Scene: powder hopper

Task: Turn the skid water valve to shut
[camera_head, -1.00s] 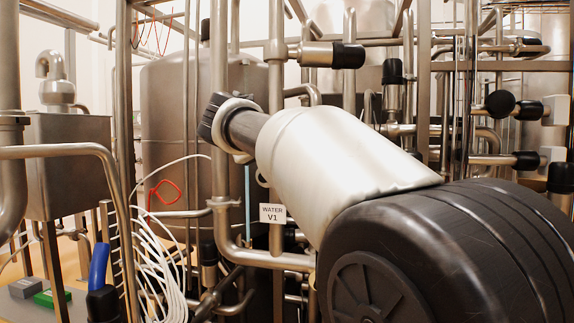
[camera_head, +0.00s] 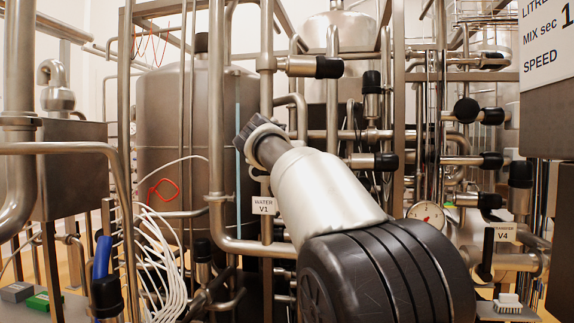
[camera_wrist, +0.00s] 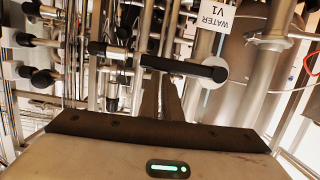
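The white WATER V1 tag (camera_head: 264,205) hangs on the pipework just left of my arm in the head view. It also shows upside down at the top of the wrist view (camera_wrist: 216,15). Near it in the wrist view, a black bar handle (camera_wrist: 190,68) lies crosswise on the pipework. It appears to be the water valve's handle; my arm seems to hide it in the head view. My gripper (camera_wrist: 162,82) points toward this handle, its dark fingers close together with the tips near it. Contact and the finger gap are unclear.
Steel pipes and black-ended fittings crowd around my arm. A large tank (camera_head: 165,130) stands behind. White cables (camera_head: 165,265) hang at left. A gauge (camera_head: 427,214), the V4 tag (camera_head: 502,235) and a hanging panel (camera_head: 546,80) are at right.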

